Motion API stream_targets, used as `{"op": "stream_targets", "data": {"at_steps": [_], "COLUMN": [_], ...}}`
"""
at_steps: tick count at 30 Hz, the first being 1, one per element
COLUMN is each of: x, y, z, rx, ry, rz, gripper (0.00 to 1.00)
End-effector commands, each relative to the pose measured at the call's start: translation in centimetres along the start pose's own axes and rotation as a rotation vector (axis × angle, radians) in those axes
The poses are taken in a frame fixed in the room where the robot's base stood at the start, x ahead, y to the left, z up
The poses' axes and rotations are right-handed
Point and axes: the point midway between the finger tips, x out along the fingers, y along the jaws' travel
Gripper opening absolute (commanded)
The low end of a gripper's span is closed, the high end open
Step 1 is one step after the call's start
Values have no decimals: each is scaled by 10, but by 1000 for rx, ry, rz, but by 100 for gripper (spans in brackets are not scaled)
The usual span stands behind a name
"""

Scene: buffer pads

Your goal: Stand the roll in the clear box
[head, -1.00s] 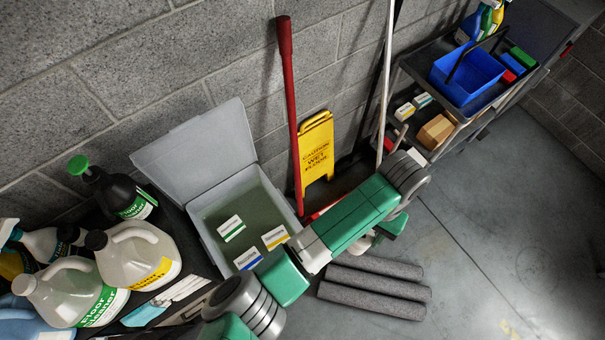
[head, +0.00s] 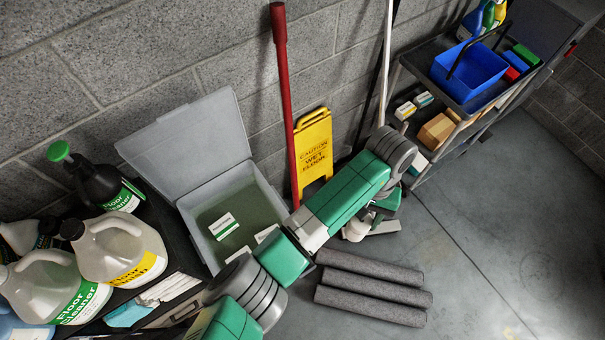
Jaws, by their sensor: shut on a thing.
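The clear box (head: 186,205) stands in the head view left of my arm, its lid (head: 190,140) open against the wall. Small white cartons (head: 224,226) lie inside; its right front is covered by my arm. My gripper (head: 372,226) is at the far end of my arm, right of the box and above the floor. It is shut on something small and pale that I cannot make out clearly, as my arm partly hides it. Dark grey rolls (head: 370,285) lie side by side on the floor below and right of my arm.
Jugs and bottles (head: 122,247) crowd the left front. A red-handled tool (head: 283,110) and a yellow wet-floor sign (head: 313,150) stand at the wall behind my arm. A cart with a blue bin (head: 468,72) stands at upper right. The floor at right is clear.

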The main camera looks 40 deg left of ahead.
Motion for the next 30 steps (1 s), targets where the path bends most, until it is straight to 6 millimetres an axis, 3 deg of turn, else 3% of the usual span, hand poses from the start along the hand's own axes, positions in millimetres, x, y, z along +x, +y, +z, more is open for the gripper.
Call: {"op": "stream_targets", "data": {"at_steps": [1, 5, 8, 15, 21, 24, 30], "x": [14, 31, 54, 120, 183, 211, 245], "y": [-12, -49, -90, -217, -315, -352, -397], "z": [-14, -46, -76, -135, -158, -162, -163], "rx": [-60, -254, -463, -1065, -1533, -1720, -1962], "ry": [1, 0, 0, -3, -2, -2, -1], "rz": [19, 80, 145, 333, 479, 535, 609], "gripper": [5, 5, 5, 5, 5, 5, 5]}}
